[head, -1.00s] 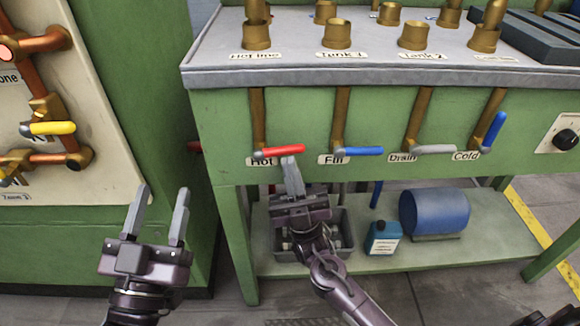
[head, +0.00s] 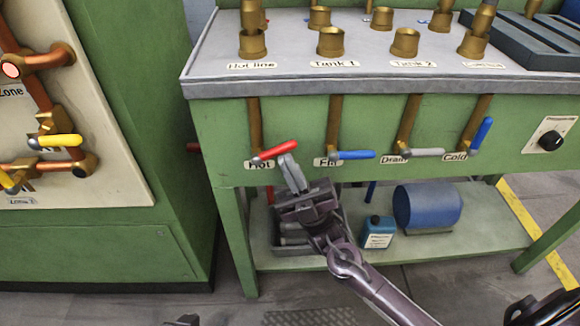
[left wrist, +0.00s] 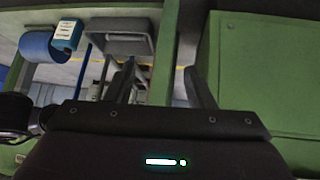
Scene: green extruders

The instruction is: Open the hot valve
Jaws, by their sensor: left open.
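The hot valve has a red handle (head: 274,151) on a brass pipe above the label "Hot" (head: 258,165) on the bench front. The handle slants up to the right. My right gripper (head: 287,160) is just under the handle, its fingers close together and their tips at the handle's underside. They look shut with nothing between them, and contact seems likely. My left gripper (left wrist: 162,80) is open and empty in the left wrist view. In the head view only a small dark part of it (head: 183,320) shows at the bottom edge.
To the right are the blue Fill handle (head: 355,155), grey Drain handle (head: 428,152) and blue Cold handle (head: 482,134). The lower shelf holds a grey bin (head: 285,238), blue bottle (head: 378,232) and blue drum (head: 428,205). A green pipe panel (head: 100,235) stands left.

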